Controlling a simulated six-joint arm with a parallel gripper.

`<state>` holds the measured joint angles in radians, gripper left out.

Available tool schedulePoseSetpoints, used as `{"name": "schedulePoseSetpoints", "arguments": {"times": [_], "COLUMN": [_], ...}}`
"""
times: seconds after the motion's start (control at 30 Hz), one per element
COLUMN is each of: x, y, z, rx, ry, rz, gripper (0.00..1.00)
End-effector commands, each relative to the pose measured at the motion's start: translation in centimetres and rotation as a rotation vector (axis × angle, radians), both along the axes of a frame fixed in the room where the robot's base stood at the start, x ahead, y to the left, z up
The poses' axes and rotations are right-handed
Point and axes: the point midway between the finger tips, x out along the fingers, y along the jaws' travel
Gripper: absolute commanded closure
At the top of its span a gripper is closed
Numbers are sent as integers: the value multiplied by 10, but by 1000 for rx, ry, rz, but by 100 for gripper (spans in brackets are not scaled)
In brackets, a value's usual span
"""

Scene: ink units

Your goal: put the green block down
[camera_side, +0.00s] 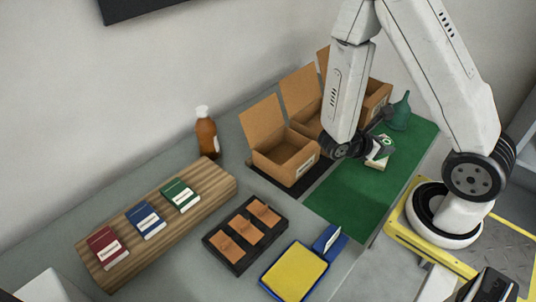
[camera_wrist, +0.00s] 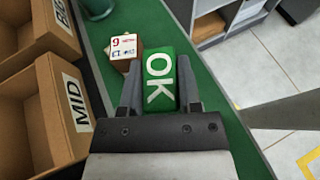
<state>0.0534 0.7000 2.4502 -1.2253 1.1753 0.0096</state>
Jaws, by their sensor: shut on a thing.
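My gripper (camera_wrist: 160,85) is shut on the green block (camera_wrist: 160,66), which has white "OK" lettering facing the wrist camera. In the side view the green block (camera_side: 388,142) shows only in part beside my dark gripper (camera_side: 372,150), over the green mat (camera_side: 352,205). I cannot tell whether its underside touches anything.
Open cardboard boxes stand left of the mat, one marked "MID" (camera_wrist: 77,103). A wooden rack (camera_side: 215,182), black tray (camera_side: 237,266), yellow pad (camera_side: 295,272) and amber bottle (camera_side: 206,137) are farther left. The mat's front is clear.

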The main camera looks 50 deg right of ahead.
Motion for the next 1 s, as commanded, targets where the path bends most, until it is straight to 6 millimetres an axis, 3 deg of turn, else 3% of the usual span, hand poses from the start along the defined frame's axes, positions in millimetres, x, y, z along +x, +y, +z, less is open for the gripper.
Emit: {"name": "schedulePoseSetpoints", "arguments": {"times": [0.33,0.7,1.0], "x": [1,1,1], "y": [-1,-1,-1], "z": [-4,-32,-40], "rx": [0,0,0], "ry": [3,4,0], "rz": [11,10,10], "gripper": [100,100,100]}}
